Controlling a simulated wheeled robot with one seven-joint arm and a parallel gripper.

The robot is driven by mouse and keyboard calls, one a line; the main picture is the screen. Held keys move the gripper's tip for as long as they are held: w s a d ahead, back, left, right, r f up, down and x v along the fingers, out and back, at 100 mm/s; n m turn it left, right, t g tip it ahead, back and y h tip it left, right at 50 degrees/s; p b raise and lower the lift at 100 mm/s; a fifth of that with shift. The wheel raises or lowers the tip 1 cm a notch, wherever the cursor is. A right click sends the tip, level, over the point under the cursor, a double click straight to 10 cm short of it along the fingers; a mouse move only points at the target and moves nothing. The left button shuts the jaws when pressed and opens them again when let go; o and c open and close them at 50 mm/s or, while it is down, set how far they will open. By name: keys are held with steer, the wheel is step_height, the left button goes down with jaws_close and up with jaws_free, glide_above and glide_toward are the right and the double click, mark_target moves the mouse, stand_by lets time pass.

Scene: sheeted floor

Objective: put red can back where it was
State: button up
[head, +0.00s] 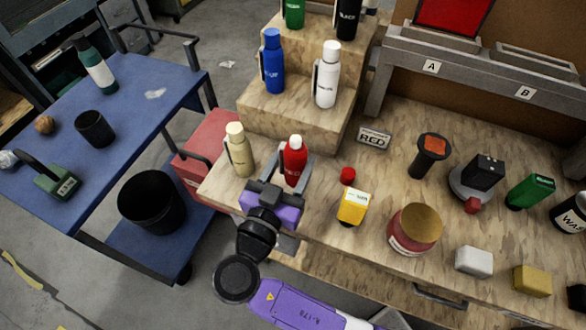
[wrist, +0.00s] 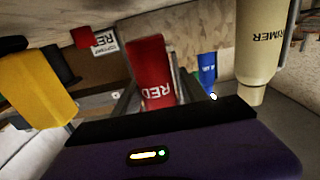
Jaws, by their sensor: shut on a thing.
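The red can (head: 294,158) is bottle-shaped with a white cap in the head view, upright at the table's front left, just right of a cream bottle (head: 239,150). My gripper (head: 292,168) is shut on it, one finger on each side. In the wrist view, which is upside down, the red can (wrist: 152,72) shows "RED" lettering between the fingers. My purple gripper body hides its lower part in the head view. I cannot tell whether its base touches the wooden table (head: 325,205).
A "RED" placard (head: 374,138) and a small red object (head: 348,175) lie right of the can. A yellow bottle (head: 352,207) stands nearby. Wooden steps (head: 300,125) behind hold blue (head: 273,65) and white (head: 327,78) bottles. A blue cart (head: 130,95) is left.

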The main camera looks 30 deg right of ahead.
mark_target(289, 179)
steer(key=shift+f, duration=1.7)
steer(key=shift+f, duration=0.2)
steer(key=shift+c, duration=0.2)
steer(key=o, duration=0.8)
steer(key=shift+r, duration=0.15)
steer(key=shift+a+r, duration=0.1)
steer(key=b+v, duration=0.2)
steer(key=v, duration=1)
steer(key=shift+b, duration=0.4)
